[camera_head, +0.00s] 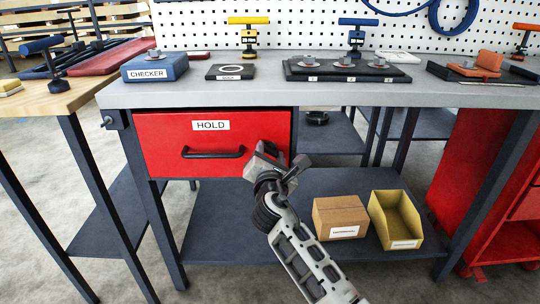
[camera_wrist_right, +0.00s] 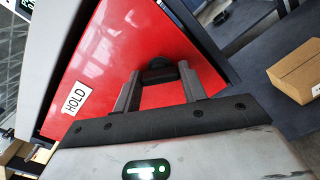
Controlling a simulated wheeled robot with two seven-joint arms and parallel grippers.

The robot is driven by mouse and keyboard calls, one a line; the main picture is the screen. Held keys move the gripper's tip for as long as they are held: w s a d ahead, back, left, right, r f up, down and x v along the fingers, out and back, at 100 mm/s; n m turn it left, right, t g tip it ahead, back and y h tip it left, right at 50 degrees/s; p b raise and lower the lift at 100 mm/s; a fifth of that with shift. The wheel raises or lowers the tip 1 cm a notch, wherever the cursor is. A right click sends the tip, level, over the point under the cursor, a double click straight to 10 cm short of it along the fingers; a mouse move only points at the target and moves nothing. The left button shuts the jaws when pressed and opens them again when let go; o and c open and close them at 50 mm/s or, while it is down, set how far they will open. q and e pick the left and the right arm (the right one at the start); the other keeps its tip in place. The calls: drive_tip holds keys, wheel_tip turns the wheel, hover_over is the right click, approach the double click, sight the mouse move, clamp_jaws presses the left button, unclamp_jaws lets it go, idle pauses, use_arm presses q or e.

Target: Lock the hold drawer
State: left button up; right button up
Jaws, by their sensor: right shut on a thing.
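The red hold drawer (camera_head: 165,135), with a white HOLD label (camera_head: 210,125) and a black bar handle (camera_head: 213,153), sits under the grey bench top and looks closed. My right gripper (camera_head: 268,160) is at the right part of its front, right of the handle. In the right wrist view, its two fingers (camera_wrist_right: 160,85) stand on either side of a small dark knob (camera_wrist_right: 160,72) against the red front (camera_wrist_right: 125,45). The gripper is shut on this knob. In the head view my gripper hides it, so its turn angle cannot be told. My left gripper is not in view.
The bench top (camera_head: 200,93) holds a blue CHECKER box (camera_head: 155,68) and a dark tray (camera_head: 345,72). A cardboard box (camera_head: 340,217) and a yellow bin (camera_head: 397,220) stand on the lower shelf (camera_head: 215,225). A wooden table (camera_head: 60,98) stands at left, a red cabinet (camera_head: 480,180) at right.

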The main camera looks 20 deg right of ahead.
drive_tip(key=m, duration=0.3)
drive_tip(key=shift+f+m+b, duration=0.1)
drive_tip(key=shift+m+b, duration=0.3)
drive_tip(key=m, duration=0.2)
drive_tip(key=shift+m+b, duration=0.3)
drive_tip(key=shift+b, duration=0.1)
drive_tip(key=m+b, duration=0.1)
drive_tip(key=m, duration=0.3)
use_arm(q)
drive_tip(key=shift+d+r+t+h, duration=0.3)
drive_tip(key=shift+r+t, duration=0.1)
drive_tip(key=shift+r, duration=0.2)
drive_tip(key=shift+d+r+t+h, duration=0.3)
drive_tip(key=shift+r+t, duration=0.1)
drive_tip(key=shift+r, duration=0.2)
use_arm(e)
drive_tip(key=shift+m, duration=0.3)
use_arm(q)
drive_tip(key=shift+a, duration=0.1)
use_arm(e)
drive_tip(key=o, duration=1)
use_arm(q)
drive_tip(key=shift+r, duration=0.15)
